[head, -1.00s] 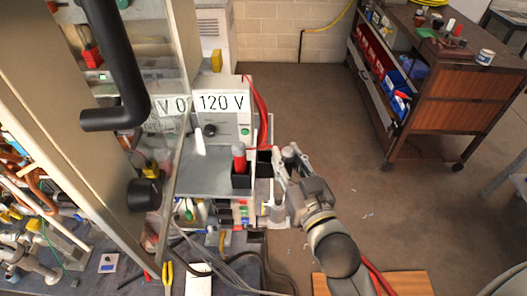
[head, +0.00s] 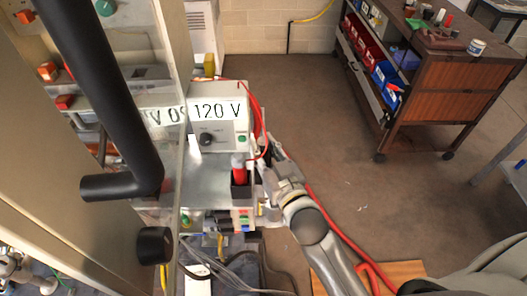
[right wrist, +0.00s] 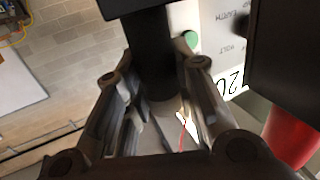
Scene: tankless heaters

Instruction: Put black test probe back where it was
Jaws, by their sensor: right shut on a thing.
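My right gripper (right wrist: 155,72) is shut on the black test probe (right wrist: 154,45), with a finger on each side of its dark cylinder. A greyish end of the probe shows between the fingers. Its other end meets a black holder (right wrist: 135,8) at the top edge of the right wrist view; I cannot tell how deep it sits. In the head view my right gripper (head: 264,168) is just right of the red probe (head: 239,172), and the black probe is hidden. The red probe stands in its own black cup (head: 241,189). My left gripper is out of view.
The 120 V tester (head: 219,118) stands behind the cups, with a red lead (head: 257,110) beside it. A cabinet door with a black handle (head: 125,186) is close on the left. A wooden tool cart (head: 455,95) is far right. The floor between is mostly clear.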

